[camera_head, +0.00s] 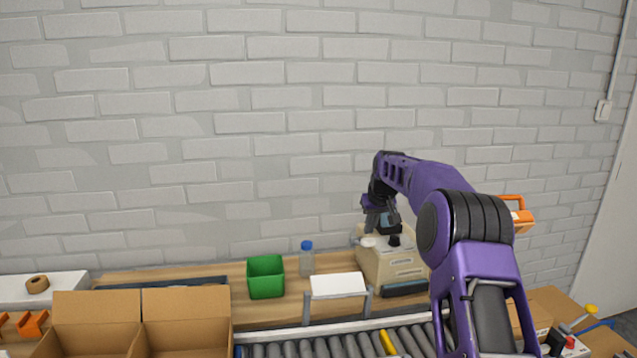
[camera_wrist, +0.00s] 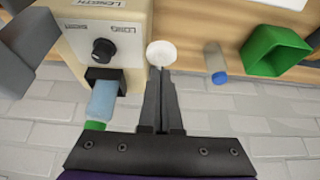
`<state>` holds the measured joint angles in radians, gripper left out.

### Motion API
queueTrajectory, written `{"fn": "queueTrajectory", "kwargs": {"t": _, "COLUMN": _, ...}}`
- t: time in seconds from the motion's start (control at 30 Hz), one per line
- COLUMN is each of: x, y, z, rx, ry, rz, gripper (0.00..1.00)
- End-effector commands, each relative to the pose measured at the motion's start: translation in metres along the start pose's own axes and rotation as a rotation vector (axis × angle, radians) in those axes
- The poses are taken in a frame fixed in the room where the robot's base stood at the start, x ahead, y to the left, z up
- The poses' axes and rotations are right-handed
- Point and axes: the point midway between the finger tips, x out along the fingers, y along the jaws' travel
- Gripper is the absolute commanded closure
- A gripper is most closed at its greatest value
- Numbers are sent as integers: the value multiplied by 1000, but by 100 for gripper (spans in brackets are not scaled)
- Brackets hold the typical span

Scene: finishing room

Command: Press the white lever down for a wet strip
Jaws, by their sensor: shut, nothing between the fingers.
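The beige tape machine (camera_head: 400,264) stands on the bench against the wall. It fills the upper left of the wrist view (camera_wrist: 130,28), with a black dial and printed labels. Its white lever (camera_wrist: 161,53) ends in a round white knob, which also shows at the machine's left side in the head view (camera_head: 367,242). My gripper (camera_wrist: 161,72) is shut and empty. Its fingertips are right at the white knob in the wrist view; I cannot tell whether they touch it. In the head view my gripper (camera_head: 380,219) is above the machine, its tips hard to make out.
A blue bottle with a green cap (camera_wrist: 102,102) sits at the machine. A clear bottle with a blue cap (camera_head: 306,262) and a green bin (camera_head: 266,280) stand to the left on the bench. A roller conveyor (camera_head: 340,346) and an open carton (camera_head: 180,312) are in front.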

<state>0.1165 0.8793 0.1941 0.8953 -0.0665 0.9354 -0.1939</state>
Motion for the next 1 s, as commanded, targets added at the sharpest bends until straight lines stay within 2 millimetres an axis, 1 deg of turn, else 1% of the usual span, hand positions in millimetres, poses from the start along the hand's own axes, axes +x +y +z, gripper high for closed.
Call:
{"fn": "queueTrajectory", "kwargs": {"t": 0.17, "x": -10, "y": 0, "z": -5, "rx": 0, "ry": 2, "rz": 0, "gripper": 100}}
{"fn": "queueTrajectory", "kwargs": {"t": 0.5, "x": -40, "y": 0, "z": -20, "rx": 0, "ry": 2, "rz": 0, "gripper": 100}}
{"fn": "queueTrajectory", "kwargs": {"t": 0.67, "x": -45, "y": 0, "z": -22, "rx": 0, "ry": 1, "rz": 0, "gripper": 100}}
{"fn": "queueTrajectory", "kwargs": {"t": 0.9, "x": -45, "y": 0, "z": -22, "rx": 0, "ry": 1, "rz": 0, "gripper": 100}}
{"fn": "queueTrajectory", "kwargs": {"t": 0.97, "x": -48, "y": -3, "z": -24, "rx": -4, "ry": 8, "rz": 2, "gripper": 100}}
{"fn": "queueTrajectory", "kwargs": {"t": 1.0, "x": -52, "y": -8, "z": -28, "rx": -9, "ry": 19, "rz": 5, "gripper": 100}}
